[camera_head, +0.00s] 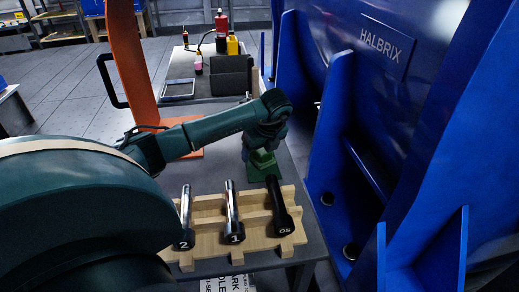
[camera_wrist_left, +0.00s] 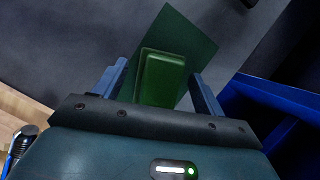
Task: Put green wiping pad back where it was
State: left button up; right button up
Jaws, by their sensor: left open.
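The green wiping pad (camera_head: 262,170) is on the grey table, just beyond the wooden rack. In the left wrist view it is a raised green block (camera_wrist_left: 160,78) above a flat darker green square (camera_wrist_left: 185,35); I cannot tell whether the two are one piece. My left gripper (camera_head: 262,150) points down over the pad. Its two blue-grey fingers, seen in the left wrist view (camera_wrist_left: 160,72), stand apart on either side of the block, with a visible gap at the right finger. The gripper hides part of the pad in the head view. My right gripper is not in view.
A wooden rack (camera_head: 208,232) holds several numbered tools close in front of the pad. A blue machine housing (camera_head: 335,130) rises close on the right. An orange upright (camera_head: 128,60) stands left behind my arm. Bottles and a dark bin (camera_head: 228,80) stand farther back.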

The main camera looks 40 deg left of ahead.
aim_at(268, 163)
pick_arm(q)
jog(key=p+v, duration=0.2)
jog(key=v, duration=1)
jog(key=shift+p, duration=0.35)
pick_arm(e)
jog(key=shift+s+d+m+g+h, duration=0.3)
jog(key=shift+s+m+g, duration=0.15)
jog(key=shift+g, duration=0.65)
pick_arm(q)
jog(key=shift+r, duration=0.1)
